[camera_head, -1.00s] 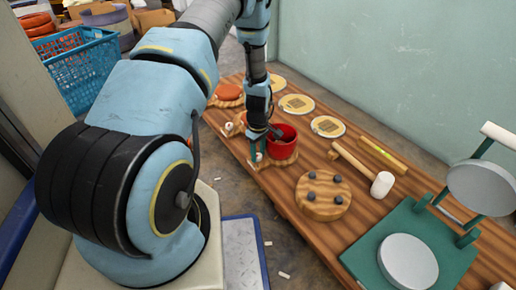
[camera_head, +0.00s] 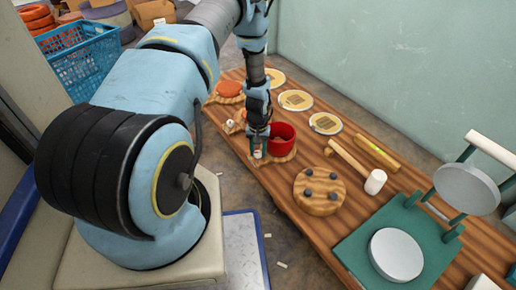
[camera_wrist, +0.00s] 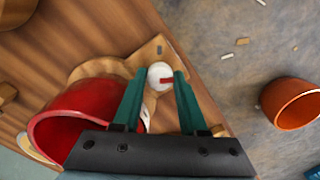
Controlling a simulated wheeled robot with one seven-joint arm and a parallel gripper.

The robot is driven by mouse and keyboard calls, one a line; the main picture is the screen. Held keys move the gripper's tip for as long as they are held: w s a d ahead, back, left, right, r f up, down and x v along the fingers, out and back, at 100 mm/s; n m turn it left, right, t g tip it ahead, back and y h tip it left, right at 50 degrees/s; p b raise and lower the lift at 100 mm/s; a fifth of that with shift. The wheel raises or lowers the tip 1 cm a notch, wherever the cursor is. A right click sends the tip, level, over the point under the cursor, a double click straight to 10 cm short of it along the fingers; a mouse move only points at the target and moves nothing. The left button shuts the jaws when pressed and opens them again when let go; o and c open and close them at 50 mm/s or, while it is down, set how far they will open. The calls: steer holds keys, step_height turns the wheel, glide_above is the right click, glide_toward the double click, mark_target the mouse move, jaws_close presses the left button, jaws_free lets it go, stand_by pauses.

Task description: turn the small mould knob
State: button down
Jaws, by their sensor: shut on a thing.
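A round white knob with a red mark (camera_wrist: 157,72) sits on the corner of a pale wooden base (camera_wrist: 88,68) that carries a red pot-shaped mould (camera_wrist: 75,108). In the head view the red mould (camera_head: 285,133) stands near the table's front edge. My gripper (camera_wrist: 159,77) points down at the knob, with a green finger on either side, and is shut on it. In the head view my gripper (camera_head: 259,150) largely hides the knob. The red mark lies toward the right finger in the wrist view.
A second wooden base with an orange disc (camera_head: 229,88) and a white knob (camera_head: 229,123) lies farther back. A round board with dark pegs (camera_head: 320,192), a mallet (camera_head: 374,181) and a green stand (camera_head: 385,225) are nearer. An orange pot (camera_wrist: 291,104) is on the floor.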

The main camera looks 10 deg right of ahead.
mark_target(258, 152)
steer(key=m+p, duration=0.1)
steer(key=m, duration=0.4)
steer(key=shift+m+p, duration=0.3)
stand_by(0.4)
steer(key=shift+c, duration=2.3)
jaws_free()
step_height(258, 152, up, 11)
steer(key=p, duration=0.2)
steer(key=shift+p, duration=0.4)
steer(key=shift+f, duration=0.1)
